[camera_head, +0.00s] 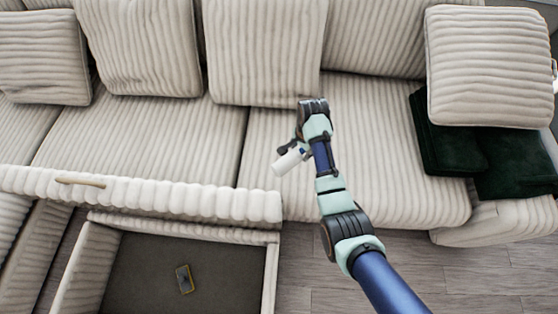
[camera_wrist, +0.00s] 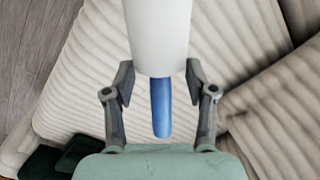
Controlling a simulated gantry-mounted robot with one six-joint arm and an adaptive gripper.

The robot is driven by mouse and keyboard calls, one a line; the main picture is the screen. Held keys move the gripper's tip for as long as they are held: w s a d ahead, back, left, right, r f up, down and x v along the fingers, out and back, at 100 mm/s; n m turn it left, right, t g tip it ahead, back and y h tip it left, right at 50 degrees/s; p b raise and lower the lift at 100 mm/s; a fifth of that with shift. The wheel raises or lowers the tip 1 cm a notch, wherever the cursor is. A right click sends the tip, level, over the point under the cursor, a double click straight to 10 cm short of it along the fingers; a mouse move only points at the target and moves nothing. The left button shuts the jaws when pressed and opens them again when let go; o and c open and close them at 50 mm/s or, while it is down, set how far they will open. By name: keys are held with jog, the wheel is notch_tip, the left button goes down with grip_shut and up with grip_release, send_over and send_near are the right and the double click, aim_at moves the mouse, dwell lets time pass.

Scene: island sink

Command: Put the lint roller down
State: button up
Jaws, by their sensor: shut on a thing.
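The lint roller has a white cylinder (camera_head: 288,162) and a blue handle. In the wrist view its white cylinder (camera_wrist: 158,38) points away from me and its blue handle (camera_wrist: 161,108) lies between the two fingers. My gripper (camera_head: 290,148) is shut on the lint roller, over the middle seat of the striped cream sofa (camera_head: 348,150). It also shows in the wrist view (camera_wrist: 160,90). In the head view the gripper and arm hide most of the handle. I cannot tell whether the roller touches the seat.
An open drawer (camera_head: 262,238) at the front left holds a small dark and yellow object (camera_head: 184,279). Striped cushions (camera_head: 265,55) line the sofa back. A dark green blanket (camera_head: 455,148) lies at the right under a cushion (camera_head: 487,65). The seat left of my gripper is clear.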

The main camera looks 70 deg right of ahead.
notch_tip(320, 180, down, 19)
jog(key=b, duration=1)
jog(key=shift+f, duration=0.2)
jog(key=shift+f, duration=0.2)
jog(key=o, duration=1.1)
jog(key=shift+r, duration=0.1)
notch_tip(320, 180, up, 12)
jog(key=p, duration=0.7)
jog(key=shift+s+a, duration=0.15)
jog(key=shift+s, duration=0.25)
